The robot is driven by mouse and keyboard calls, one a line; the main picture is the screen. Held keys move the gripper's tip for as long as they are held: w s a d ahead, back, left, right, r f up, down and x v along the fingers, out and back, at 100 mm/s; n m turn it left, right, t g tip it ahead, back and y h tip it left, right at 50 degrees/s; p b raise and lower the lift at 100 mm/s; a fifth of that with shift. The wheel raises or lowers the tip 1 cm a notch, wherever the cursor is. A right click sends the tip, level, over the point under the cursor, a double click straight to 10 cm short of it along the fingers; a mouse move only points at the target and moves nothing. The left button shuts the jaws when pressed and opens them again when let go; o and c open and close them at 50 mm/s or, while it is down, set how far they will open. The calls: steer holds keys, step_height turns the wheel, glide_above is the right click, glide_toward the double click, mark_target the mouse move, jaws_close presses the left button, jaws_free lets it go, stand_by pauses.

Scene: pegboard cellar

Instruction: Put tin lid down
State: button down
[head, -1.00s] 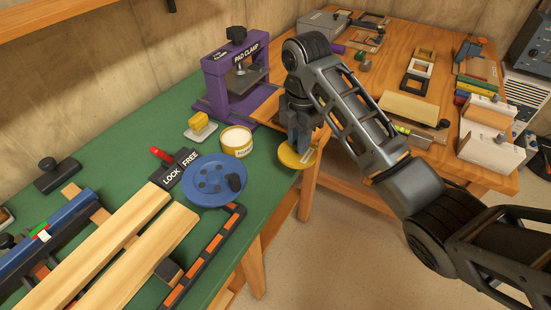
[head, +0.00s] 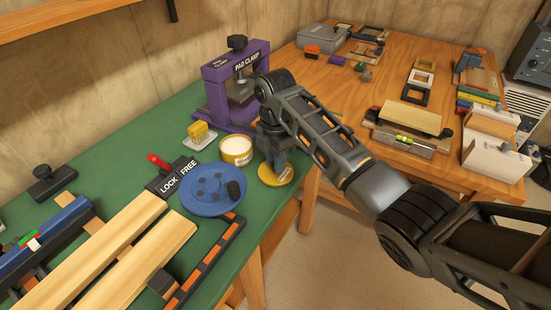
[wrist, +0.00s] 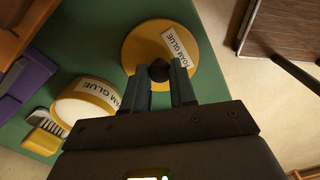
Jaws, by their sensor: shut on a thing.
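The tin lid (head: 270,178) is a yellow disc with a white label and a dark knob; the wrist view shows its label reading FOAM GLUE (wrist: 140,38). My gripper (head: 274,164) is shut on the knob, with both fingers on either side of it in the wrist view (wrist: 160,78). I cannot tell whether the lid touches the bench top.
A blue round plate (head: 205,190) lies left of the lid. A purple pad clamp (head: 217,95) stands behind the tin, with a yellow-handled brush (head: 200,133) to its front left.

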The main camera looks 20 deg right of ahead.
steer(key=shift+f, duration=0.15)
steer(key=c, duration=0.9)
jaws_free()
steer(key=shift+r+p, duration=0.9)
steer(key=shift+r, duration=5.3)
